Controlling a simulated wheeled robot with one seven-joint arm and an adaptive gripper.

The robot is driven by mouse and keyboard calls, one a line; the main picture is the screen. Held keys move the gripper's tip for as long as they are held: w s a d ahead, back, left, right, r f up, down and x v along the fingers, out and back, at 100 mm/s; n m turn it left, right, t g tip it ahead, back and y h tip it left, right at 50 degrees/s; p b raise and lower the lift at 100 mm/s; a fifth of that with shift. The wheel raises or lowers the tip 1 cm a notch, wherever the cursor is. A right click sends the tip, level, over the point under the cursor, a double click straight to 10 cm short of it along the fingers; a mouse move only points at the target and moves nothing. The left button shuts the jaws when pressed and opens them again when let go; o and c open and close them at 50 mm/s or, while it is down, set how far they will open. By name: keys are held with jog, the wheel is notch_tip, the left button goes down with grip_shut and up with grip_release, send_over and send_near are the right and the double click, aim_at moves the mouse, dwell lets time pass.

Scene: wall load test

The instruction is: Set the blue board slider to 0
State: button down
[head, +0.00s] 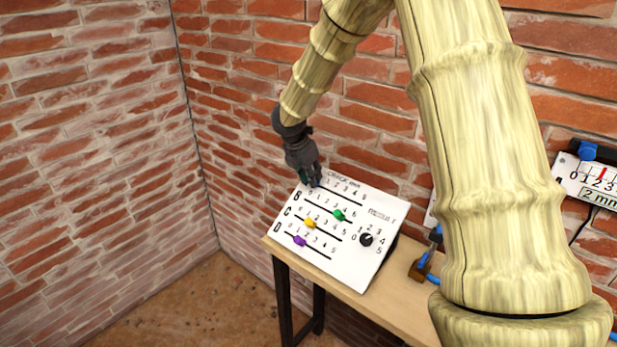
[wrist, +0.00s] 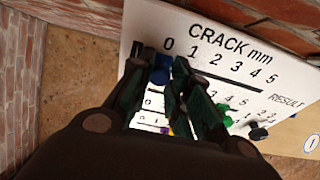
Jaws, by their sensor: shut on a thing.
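The white sloped board (head: 375,206) titled CRACK mm stands on a wooden table by the brick wall. My gripper (head: 311,181) is at its upper left, with its fingers shut around the blue slider (wrist: 160,70) of the top row. The slider is near the 0 end of that row's scale, beside the printed 0 in the wrist view. Its exact place on the slot is partly hidden by the fingers. The head view shows only a bit of blue at the fingertips.
Lower rows carry a green slider (head: 339,215), a yellow slider (head: 309,223) and a purple slider (head: 299,240). A black RESULT knob (head: 366,239) is at the board's right. Another gauge (head: 590,180) hangs on the right wall. The table (head: 405,296) has bare wood in front.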

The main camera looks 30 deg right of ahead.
jog(key=c, duration=1.3)
grip_release()
jog(key=shift+w, duration=0.3)
jog(key=shift+s, duration=0.1)
jog(key=v, duration=1.2)
